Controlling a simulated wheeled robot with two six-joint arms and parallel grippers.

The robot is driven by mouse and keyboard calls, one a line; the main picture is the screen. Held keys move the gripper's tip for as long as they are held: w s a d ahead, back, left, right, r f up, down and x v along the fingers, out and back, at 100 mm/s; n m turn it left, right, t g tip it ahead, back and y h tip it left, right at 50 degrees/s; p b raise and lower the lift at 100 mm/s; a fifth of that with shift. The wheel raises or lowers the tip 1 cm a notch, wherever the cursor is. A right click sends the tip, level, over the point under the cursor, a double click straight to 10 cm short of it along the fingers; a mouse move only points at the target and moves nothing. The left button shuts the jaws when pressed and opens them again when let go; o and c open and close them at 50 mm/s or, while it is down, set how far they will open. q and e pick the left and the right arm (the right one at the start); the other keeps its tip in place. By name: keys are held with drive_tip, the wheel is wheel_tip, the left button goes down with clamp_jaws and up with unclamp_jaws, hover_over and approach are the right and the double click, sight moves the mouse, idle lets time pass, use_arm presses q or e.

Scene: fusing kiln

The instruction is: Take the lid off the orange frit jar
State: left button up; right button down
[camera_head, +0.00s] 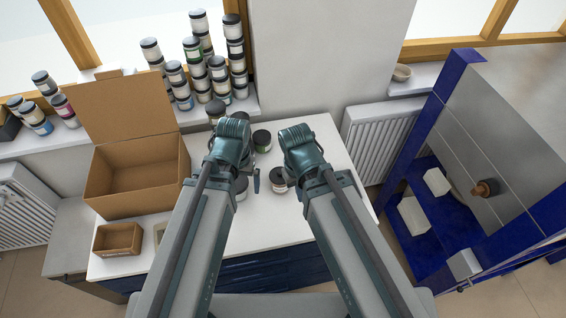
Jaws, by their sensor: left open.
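Several frit jars with dark lids stand on the white table around my arms. One jar (262,140) is between the two wrists, one (278,180) is partly under my right arm, and one (240,188) is partly hidden by my left arm. I cannot tell which is the orange one, as no orange shows on them. All the lids I can see are on. My left gripper (249,172) is mostly hidden below its wrist, open, low over the table among the jars. My right gripper is hidden behind its own wrist.
An open cardboard box (138,182) and a small brown box (117,239) stand at the table's left. Stacked jars (205,75) line the windowsill. A blue kiln-like cabinet (455,180) is at the right.

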use_arm(q)
wheel_tip(320, 180, up, 5)
drive_tip(key=w+a+n+p, duration=0.2)
drive_tip(key=a+p, duration=0.1)
use_arm(e)
wheel_tip(320, 180, up, 6)
drive_tip(key=r+p, duration=0.1)
drive_tip(key=p, duration=0.1)
use_arm(q)
drive_tip(key=r+n, duration=0.1)
drive_tip(key=n, duration=1)
hover_over(280, 172)
drive_tip(key=shift+h, duration=0.3)
wheel_tip(280, 172, down, 8)
drive_tip(key=b, duration=0.9)
drive_tip(key=shift+w+d+f, duration=0.1)
drive_tip(key=shift+w, duration=0.05)
use_arm(e)
wheel_tip(280, 172, down, 9)
use_arm(q)
drive_tip(key=shift+f, duration=0.1)
use_arm(e)
drive_tip(key=shift+f, duration=0.2)
use_arm(q)
wheel_tip(280, 172, down, 5)
drive_tip(key=b, duration=0.5)
drive_tip(key=shift+f, duration=0.1)
use_arm(e)
wheel_tip(280, 172, down, 5)
drive_tip(key=shift+f, duration=0.1)
